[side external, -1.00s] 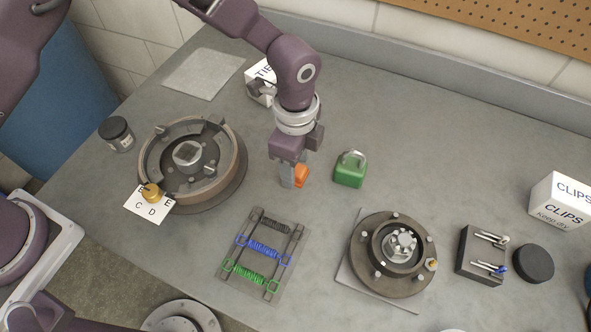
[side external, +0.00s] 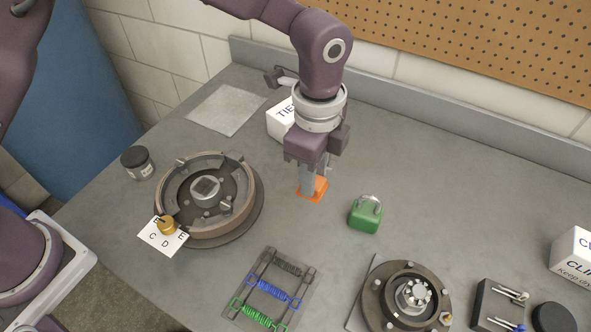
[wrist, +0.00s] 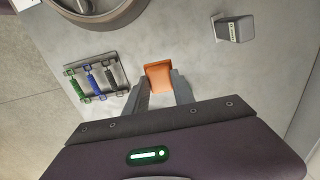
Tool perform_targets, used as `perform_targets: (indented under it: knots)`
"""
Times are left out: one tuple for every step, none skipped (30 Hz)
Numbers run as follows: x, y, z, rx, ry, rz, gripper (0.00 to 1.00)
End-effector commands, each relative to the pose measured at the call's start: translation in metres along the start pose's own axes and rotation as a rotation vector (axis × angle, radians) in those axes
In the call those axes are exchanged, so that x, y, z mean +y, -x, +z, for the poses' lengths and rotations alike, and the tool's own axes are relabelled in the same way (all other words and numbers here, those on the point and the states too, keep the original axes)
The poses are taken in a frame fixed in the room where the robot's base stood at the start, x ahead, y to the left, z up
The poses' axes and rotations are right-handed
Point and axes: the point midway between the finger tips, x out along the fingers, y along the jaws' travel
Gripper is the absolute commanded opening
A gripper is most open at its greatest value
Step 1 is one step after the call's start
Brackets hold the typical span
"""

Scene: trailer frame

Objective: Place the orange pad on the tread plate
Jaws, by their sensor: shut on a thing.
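The orange pad (side external: 319,190) is a small flat piece held at the fingertips of my gripper (side external: 308,187). In the wrist view the orange pad (wrist: 158,77) shows between the two fingers of my gripper (wrist: 160,88). The gripper is shut on it and points down. The gap between pad and bench is hard to judge. The tread plate appears to be the thin grey sheet (side external: 226,108) lying flat at the back left of the bench. It is bare and well apart from the pad.
A white TIES box (side external: 281,120) stands behind my gripper, between it and the sheet's right side. The round brake drum assembly (side external: 252,190) is to the left. A green padlock (side external: 365,216) sits at the right, and a spring rack (side external: 272,290) lies in front.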

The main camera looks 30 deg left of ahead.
Motion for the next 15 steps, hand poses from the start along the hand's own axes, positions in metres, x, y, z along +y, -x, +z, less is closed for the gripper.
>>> perform_targets:
  knots:
    - [-0.001,0.003,0.000,0.000,0.002,-0.001,0.00]
    - [-0.001,0.004,0.002,0.000,0.007,0.000,0.00]
    - [-0.004,0.004,0.004,-0.001,0.022,0.000,0.00]
    - [-0.007,0.004,0.008,-0.001,0.041,0.000,0.00]
    - [-0.012,0.004,0.013,-0.001,0.067,0.000,0.00]
    - [-0.020,0.004,0.021,-0.001,0.110,0.000,0.00]
    - [-0.026,0.004,0.028,-0.001,0.151,0.000,0.00]
    - [-0.034,0.004,0.037,-0.001,0.196,0.000,0.00]
    - [-0.044,0.004,0.050,-0.001,0.263,-0.001,0.00]
    - [-0.052,0.004,0.061,0.000,0.316,-0.001,0.00]
    - [-0.060,0.004,0.072,-0.001,0.371,0.000,0.00]
    - [-0.070,0.005,0.089,-0.001,0.449,0.000,0.00]
    - [-0.078,0.005,0.102,-0.001,0.511,0.000,0.00]
    - [-0.086,0.005,0.117,-0.001,0.577,-0.001,0.00]
    - [-0.097,0.006,0.138,-0.001,0.669,-0.001,0.00]
